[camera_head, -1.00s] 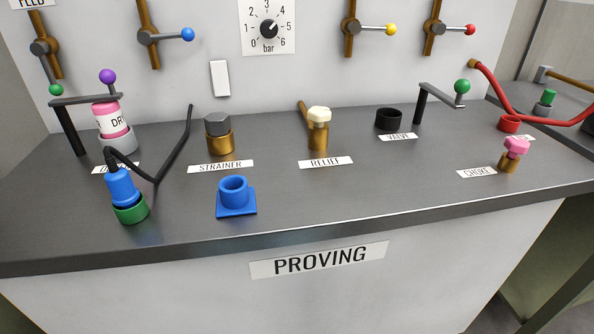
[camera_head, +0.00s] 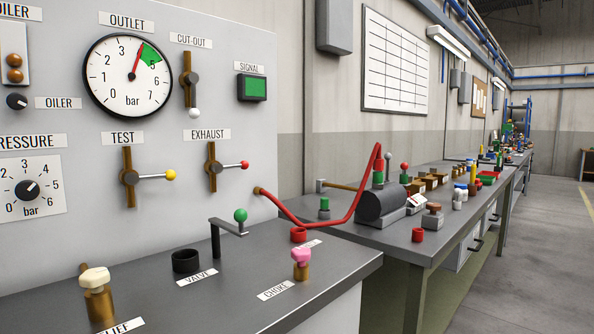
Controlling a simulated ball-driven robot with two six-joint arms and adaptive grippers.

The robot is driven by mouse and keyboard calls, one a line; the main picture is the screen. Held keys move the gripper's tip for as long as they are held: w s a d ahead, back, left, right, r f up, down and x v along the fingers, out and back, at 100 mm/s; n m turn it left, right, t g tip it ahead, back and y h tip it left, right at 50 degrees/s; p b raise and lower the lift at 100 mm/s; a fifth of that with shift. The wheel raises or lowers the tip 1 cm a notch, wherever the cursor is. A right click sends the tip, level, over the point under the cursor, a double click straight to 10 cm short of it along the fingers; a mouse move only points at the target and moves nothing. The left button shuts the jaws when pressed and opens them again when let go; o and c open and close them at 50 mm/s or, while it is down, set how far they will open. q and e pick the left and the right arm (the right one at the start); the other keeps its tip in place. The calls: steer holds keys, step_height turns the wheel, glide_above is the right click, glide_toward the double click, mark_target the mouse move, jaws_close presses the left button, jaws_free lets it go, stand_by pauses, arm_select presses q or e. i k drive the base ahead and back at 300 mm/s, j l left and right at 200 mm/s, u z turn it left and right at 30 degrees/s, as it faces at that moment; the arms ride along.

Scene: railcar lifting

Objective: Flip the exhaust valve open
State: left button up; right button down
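The exhaust valve (camera_head: 213,168) is on the upright panel under the EXHAUST label (camera_head: 206,135). It has a vertical brass pipe and a dark hub. Its lever points right, nearly level, and ends in a red knob (camera_head: 245,165). To its left is the test valve (camera_head: 130,177), with a lever also pointing right to a yellow knob (camera_head: 170,175). Neither of my grippers shows in the head view.
A red hose (camera_head: 345,222) arches right to a second bench (camera_head: 395,243). Floor at right is clear.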

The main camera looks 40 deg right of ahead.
mark_target(217, 168)
steer(key=l+z, duration=0.1)
steer(key=z, duration=0.7)
steer(key=i+l, duration=0.15)
steer(key=l, duration=0.25)
steer(key=i+l, duration=0.1)
steer(key=l, duration=0.3)
steer(key=i+l+u, duration=0.1)
steer(key=l, duration=0.3)
steer(key=i+l, duration=0.15)
steer(key=l, duration=0.3)
steer(key=i+l, duration=0.15)
steer(key=l, duration=0.25)
steer(key=i+l+u, duration=0.1)
steer(key=l, duration=0.3)
